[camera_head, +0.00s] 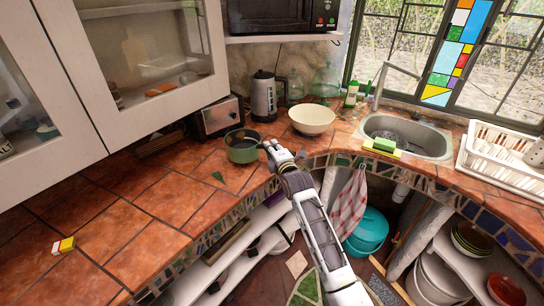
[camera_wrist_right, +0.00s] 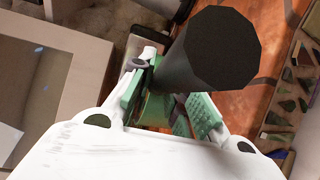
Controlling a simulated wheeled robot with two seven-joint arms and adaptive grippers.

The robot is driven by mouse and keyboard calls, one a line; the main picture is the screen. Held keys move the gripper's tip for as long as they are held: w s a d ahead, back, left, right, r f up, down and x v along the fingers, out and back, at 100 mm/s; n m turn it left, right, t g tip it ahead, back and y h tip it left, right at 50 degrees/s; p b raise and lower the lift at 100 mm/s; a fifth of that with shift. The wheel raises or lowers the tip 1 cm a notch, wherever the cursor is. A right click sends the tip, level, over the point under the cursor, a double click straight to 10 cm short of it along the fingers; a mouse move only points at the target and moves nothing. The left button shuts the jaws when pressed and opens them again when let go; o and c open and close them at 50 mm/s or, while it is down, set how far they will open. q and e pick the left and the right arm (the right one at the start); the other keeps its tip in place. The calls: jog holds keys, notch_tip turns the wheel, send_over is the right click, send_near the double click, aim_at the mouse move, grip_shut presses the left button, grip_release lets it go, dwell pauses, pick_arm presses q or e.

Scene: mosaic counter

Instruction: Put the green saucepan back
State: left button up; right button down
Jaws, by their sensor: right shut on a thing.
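The green saucepan (camera_head: 242,150) is upright at the counter in the middle of the head view, near the front edge. I cannot tell whether it rests on the tiles or is held just above them. My right gripper (camera_head: 274,152) reaches in from below, at the pan's right side, and is shut on its handle. In the right wrist view the dark handle (camera_wrist_right: 218,48) points up between the two green-padded fingers of my right gripper (camera_wrist_right: 168,103) and hides most of what lies behind it. My left gripper is not in view.
A cream bowl (camera_head: 312,120) stands right of the pan. A kettle (camera_head: 264,97) and toaster (camera_head: 217,116) stand behind it. The sink (camera_head: 440,139) and dish rack (camera_head: 490,157) are at right. Tiles at left are mostly clear, with a small yellow-white box (camera_head: 63,246).

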jog(key=shift+f, duration=1.45)
jog(key=c, duration=1.7)
grip_release()
jog(key=shift+f, duration=0.2)
jog(key=shift+c, duration=0.2)
jog(key=o, duration=0.4)
jog(key=shift+r, duration=0.15)
jog(key=shift+v, duration=6.05)
